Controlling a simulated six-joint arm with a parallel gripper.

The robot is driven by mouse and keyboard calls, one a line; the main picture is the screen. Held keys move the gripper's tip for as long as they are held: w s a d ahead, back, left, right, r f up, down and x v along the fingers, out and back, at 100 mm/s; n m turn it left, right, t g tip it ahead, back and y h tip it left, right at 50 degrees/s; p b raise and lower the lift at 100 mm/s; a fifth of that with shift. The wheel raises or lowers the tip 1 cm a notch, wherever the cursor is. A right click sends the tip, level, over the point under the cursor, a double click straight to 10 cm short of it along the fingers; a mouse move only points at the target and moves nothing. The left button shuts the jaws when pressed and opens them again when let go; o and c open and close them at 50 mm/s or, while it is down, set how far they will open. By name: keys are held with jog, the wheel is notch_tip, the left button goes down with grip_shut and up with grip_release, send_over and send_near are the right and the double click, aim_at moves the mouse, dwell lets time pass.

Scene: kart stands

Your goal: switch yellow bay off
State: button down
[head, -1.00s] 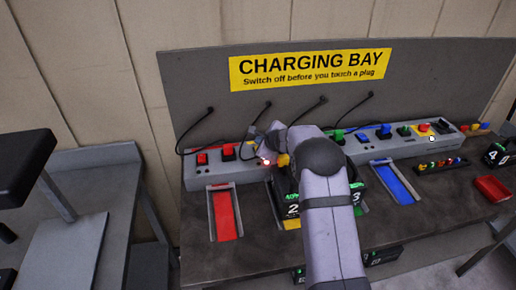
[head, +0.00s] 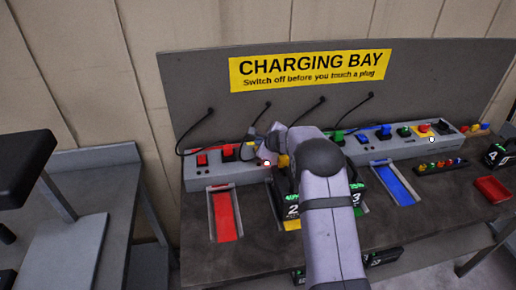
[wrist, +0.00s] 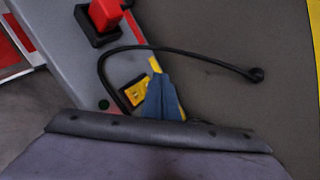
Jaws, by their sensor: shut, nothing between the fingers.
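The yellow bay sits on the grey charging console (head: 375,152), mostly hidden by my arm in the head view. In the wrist view its yellow switch (wrist: 136,92) in a black frame lies just left of my gripper (wrist: 158,75). Another yellow part (wrist: 154,64) shows behind the fingers; I cannot tell whether they touch it. My gripper is shut and empty, its blue-grey fingers pointing at the yellow bay. A small lamp (head: 267,163) beside my wrist is white in the head view. A dark green spot (wrist: 103,104) shows beside the switch.
A black cable (wrist: 180,50) arches close by my fingers. The red plug (wrist: 105,13) stands left of the yellow bay. Red (head: 226,214) and blue (head: 396,183) lanes lie in front of the console, with numbered black packs (head: 292,207) near my arm. The backboard rises behind.

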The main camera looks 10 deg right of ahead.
jog(key=shift+f, duration=0.15)
dwell(0.7)
jog(key=shift+w+f+b, duration=0.1)
jog(key=shift+f+b, duration=0.2)
jog(key=shift+b, duration=0.2)
jog(key=shift+f, duration=0.2)
dwell(0.4)
jog(key=shift+f+b, duration=0.65)
jog(key=shift+f, duration=0.1)
dwell(0.4)
jog(key=shift+s+r, duration=0.2)
jog(key=shift+r, duration=0.05)
jog(key=shift+r+p, duration=0.35)
jog(key=shift+r, duration=0.35)
jog(key=shift+r, duration=0.15)
